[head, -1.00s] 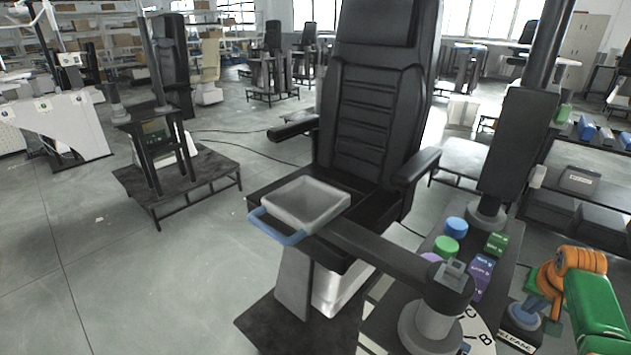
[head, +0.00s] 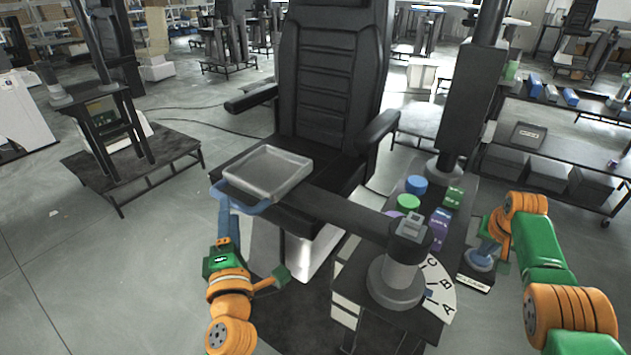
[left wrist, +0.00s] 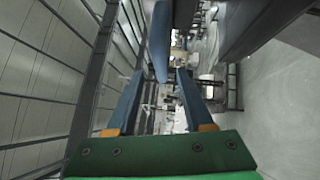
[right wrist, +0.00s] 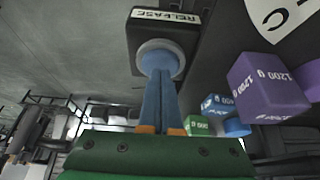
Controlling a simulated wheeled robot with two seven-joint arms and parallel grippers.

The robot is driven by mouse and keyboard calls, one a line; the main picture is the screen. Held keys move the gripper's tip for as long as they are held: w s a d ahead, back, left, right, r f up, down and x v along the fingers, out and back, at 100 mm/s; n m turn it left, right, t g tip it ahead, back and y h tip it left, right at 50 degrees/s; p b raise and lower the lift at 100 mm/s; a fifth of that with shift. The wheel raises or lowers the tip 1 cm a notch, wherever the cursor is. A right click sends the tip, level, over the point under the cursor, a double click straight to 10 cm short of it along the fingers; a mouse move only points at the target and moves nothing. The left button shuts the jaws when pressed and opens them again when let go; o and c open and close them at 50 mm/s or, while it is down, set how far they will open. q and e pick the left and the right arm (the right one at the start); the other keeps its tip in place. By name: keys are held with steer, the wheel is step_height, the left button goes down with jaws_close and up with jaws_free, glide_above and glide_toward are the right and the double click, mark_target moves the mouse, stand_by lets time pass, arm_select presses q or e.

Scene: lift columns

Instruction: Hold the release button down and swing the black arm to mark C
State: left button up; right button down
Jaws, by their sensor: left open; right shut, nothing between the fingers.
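The black arm (head: 345,218) reaches left from a grey pivot post (head: 398,280) to a grey tray (head: 268,172) over the chair seat. A blue handle (head: 247,207) runs along the tray's near edge; it also shows in the left wrist view (left wrist: 161,40). My left gripper (head: 229,212) is open at the handle, with the handle ahead of and roughly between its fingers; contact is unclear. My right gripper (head: 485,250) is shut and empty, its fingertips against the round release button (right wrist: 160,57) under the RELEASE label (right wrist: 166,16). Mark C (head: 432,264) is on the white dial (head: 440,285).
Green, blue and purple weights stand behind the post, including a green one (head: 408,202). The black chair (head: 335,75) has an armrest (head: 378,130) beside the arm. A dark stand (head: 130,160) is at left; the floor between is open.

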arm_select(q)
steer(key=f+x, duration=0.1)
steer(key=x, duration=0.6)
steer(key=shift+w+r, duration=0.3)
steer(key=shift+r, duration=0.15)
steer(key=c, duration=0.8)
jaws_close()
steer(key=shift+a+r, duration=0.1)
steer(key=shift+r, duration=0.1)
